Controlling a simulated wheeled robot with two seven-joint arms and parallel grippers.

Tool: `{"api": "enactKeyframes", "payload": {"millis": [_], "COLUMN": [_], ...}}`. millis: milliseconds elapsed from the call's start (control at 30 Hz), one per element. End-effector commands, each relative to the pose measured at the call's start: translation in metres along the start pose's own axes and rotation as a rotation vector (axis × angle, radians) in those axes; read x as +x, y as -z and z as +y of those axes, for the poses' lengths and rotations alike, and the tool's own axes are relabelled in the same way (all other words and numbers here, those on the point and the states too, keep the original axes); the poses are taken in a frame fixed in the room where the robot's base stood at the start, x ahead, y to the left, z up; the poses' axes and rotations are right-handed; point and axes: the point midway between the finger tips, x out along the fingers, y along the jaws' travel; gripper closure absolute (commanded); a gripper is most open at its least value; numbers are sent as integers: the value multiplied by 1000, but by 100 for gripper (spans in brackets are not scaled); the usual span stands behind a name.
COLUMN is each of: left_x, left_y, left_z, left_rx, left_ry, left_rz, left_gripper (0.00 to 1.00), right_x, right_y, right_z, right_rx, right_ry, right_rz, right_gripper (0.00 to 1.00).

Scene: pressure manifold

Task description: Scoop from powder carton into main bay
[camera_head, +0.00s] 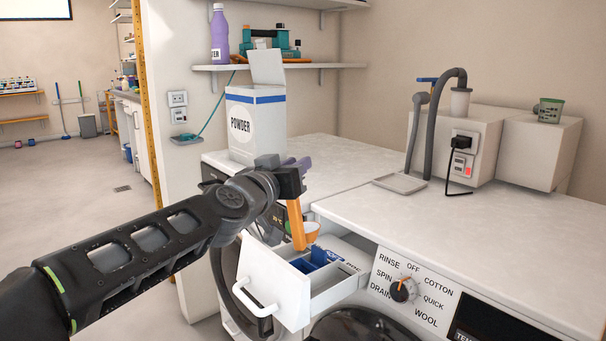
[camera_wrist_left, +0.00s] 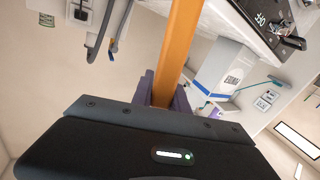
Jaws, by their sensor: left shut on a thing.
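My left gripper (camera_head: 292,178) is shut on the orange handle of a scoop (camera_head: 296,224). The handle hangs down, and the scoop's cup is at its lower end, over the back of the open detergent drawer; its contents cannot be made out. In the left wrist view the orange handle (camera_wrist_left: 180,50) runs up from between the purple fingers (camera_wrist_left: 164,92). The white drawer (camera_head: 278,284) is pulled out of the washer and shows a blue insert and divided compartments. The white powder carton (camera_head: 256,128) with a blue band stands open-lidded on the counter behind the gripper. My right gripper is not in view.
The washer's control panel (camera_head: 415,292) with its dial lies right of the drawer. The white worktop (camera_head: 450,225) is mostly clear. Grey hoses (camera_head: 435,105) and an outlet box stand at its back. A shelf (camera_head: 280,67) with a purple bottle (camera_head: 219,35) hangs above the carton.

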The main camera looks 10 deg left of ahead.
Motion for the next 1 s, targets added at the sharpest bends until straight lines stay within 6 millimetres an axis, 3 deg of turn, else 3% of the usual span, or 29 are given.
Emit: {"api": "enactKeyframes", "payload": {"millis": [233,567,1000], "left_x": [0,0,0], "left_y": [0,5,-8], "left_z": [-21,-47,-80], "left_rx": [-145,-343,-607], "left_ry": [0,0,-1], "left_rz": [2,1,0], "left_gripper": [100,100,100], "right_x": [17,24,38], "right_y": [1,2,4], "right_z": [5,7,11], "right_rx": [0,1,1], "right_ry": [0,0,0], "right_rz": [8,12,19], "right_gripper": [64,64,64]}}
